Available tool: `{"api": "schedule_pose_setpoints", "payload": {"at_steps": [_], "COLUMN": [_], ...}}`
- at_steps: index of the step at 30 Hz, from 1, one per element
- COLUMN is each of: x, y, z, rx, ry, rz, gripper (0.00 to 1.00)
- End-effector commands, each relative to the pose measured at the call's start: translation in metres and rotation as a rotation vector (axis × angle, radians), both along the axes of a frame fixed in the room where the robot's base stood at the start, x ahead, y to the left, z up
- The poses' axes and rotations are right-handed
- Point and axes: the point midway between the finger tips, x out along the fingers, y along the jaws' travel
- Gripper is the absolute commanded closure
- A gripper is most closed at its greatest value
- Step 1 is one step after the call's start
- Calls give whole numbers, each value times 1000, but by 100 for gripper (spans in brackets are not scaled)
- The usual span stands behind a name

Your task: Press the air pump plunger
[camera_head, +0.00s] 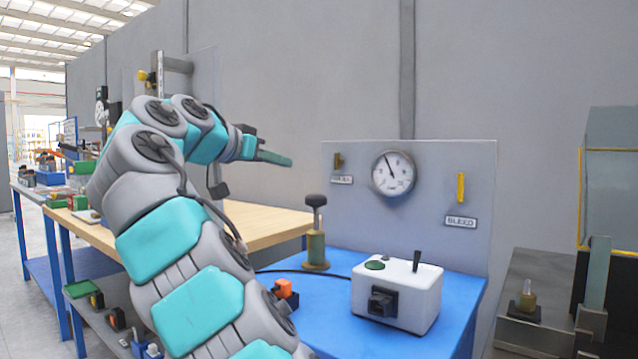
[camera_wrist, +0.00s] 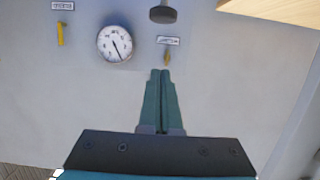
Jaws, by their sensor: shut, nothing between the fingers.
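The air pump (camera_head: 316,250) is a brass cylinder standing on the blue bench top. Its plunger is a thin rod topped by a black knob (camera_head: 315,200), standing raised above the cylinder. My gripper (camera_head: 288,161) is shut and empty, held higher than the knob and a little to its left in the head view, apart from it. In the wrist view the closed teal fingers (camera_wrist: 160,73) point toward the panel, and a dark knob (camera_wrist: 163,14), apparently the plunger's, shows at the top edge, not touching them.
Behind the pump a grey panel (camera_head: 440,237) carries a round gauge (camera_head: 393,173) and a yellow bleed handle (camera_head: 461,187). A white box (camera_head: 398,292) with a black lever stands right of the pump. A wooden table (camera_head: 258,222) lies to the left.

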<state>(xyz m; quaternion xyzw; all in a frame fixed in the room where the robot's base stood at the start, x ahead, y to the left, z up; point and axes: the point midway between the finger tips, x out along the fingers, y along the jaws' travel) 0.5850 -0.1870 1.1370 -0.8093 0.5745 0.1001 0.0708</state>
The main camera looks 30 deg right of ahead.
Motion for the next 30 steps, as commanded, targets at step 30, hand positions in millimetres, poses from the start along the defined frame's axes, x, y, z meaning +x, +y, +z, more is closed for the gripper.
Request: {"api": "schedule_pose_setpoints", "payload": {"at_steps": [30], "x": [30], "y": [-92], "z": [-53], "rx": [-3], "ry": [1], "rz": [-4], "gripper": [100]}}
